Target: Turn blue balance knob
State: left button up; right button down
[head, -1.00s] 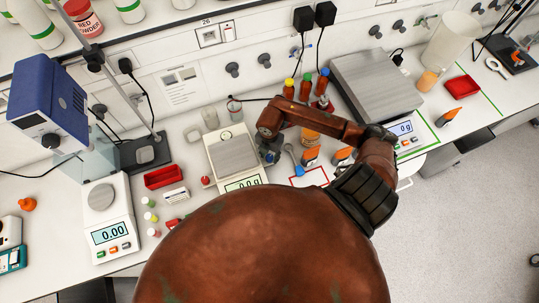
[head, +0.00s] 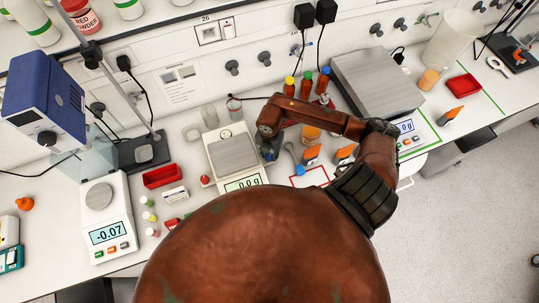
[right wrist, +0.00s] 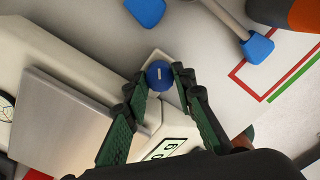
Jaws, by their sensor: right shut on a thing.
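The blue balance knob (right wrist: 160,75) is round with a short white mark and sits at the corner of the middle balance, a cream body with a grey square pan (head: 233,153). In the right wrist view, my right gripper (right wrist: 160,82) has its two green-backed fingers on either side of the knob, shut on it. In the head view, my right gripper (head: 269,152) reaches down at the right side of this balance and mostly hides the knob. The balance display (head: 243,184) is partly covered by my body. My left gripper is not in view.
A smaller balance (head: 107,236) stands at left, with a red tray (head: 162,176) near it. A large balance (head: 375,85) stands at right. Bottles with coloured caps (head: 306,86) stand behind my forearm. A blue-ended spatula (head: 294,155) lies right of the gripper.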

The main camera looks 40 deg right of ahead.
aim_at(270, 156)
jog(key=n+b, duration=0.2)
jog(key=n, duration=0.1)
jog(key=n+b, duration=0.3)
jog(key=shift+d+f+b, duration=0.1)
jog(key=shift+f+b, duration=0.1)
jog(key=shift+b, duration=0.1)
jog(key=shift+r+n+b, duration=0.15)
jog(key=shift+n+b, duration=1.55)
jog(key=shift+n, duration=0.3)
jog(key=c, duration=1.6)
grip_release()
jog(key=shift+r, duration=0.1)
jog(key=shift+r, duration=3.95)
jog(key=shift+s, duration=0.1)
